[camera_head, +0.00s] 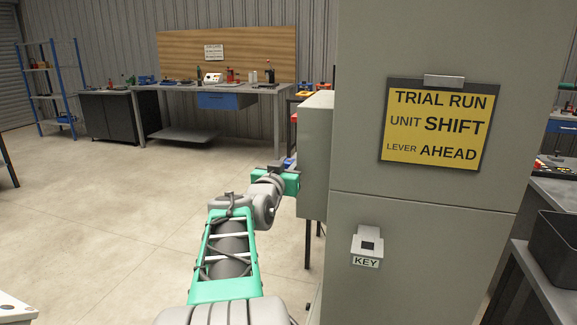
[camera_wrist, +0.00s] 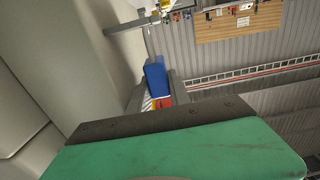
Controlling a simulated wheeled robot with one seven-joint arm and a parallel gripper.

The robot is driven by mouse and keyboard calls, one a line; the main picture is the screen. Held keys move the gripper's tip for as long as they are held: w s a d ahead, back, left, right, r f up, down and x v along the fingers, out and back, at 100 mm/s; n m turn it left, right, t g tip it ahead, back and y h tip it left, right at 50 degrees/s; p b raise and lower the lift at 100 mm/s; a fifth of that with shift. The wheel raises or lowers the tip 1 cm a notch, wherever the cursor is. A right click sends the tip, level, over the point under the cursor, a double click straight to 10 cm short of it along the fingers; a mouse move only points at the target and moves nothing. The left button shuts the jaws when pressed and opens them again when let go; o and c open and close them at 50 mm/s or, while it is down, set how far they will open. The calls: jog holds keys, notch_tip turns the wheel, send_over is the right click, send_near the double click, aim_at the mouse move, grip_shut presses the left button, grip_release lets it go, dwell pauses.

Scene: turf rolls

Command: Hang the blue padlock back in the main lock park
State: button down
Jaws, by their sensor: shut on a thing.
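My gripper (camera_head: 289,167) reaches forward beside a grey box on the cabinet's left side. In the wrist view my gripper (camera_wrist: 157,88) is shut on the blue padlock (camera_wrist: 155,74), whose blue body stands out between the grey fingers. A red and yellow patch shows at its near end. A small bit of blue (camera_head: 291,160) shows at the gripper in the head view. The shackle cannot be made out. I cannot make out the main lock park in either view.
The tall grey cabinet (camera_head: 420,250) fills the right, with a yellow trial run sign (camera_head: 434,124) and a key fitting (camera_head: 367,244). The grey box (camera_head: 314,150) juts from its left side, close to my gripper. A workbench (camera_head: 220,88) stands far back. Open floor lies left.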

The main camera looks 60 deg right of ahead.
jog(key=shift+f+b, duration=1.85)
jog(key=shift+f, duration=0.1)
jog(key=c, duration=1.1)
grip_release()
jog(key=shift+r, duration=0.1)
jog(key=shift+s, duration=0.1)
jog(key=a, duration=0.5)
jog(key=s+a, duration=0.1)
jog(key=a, duration=0.1)
jog(key=shift+a, duration=0.35)
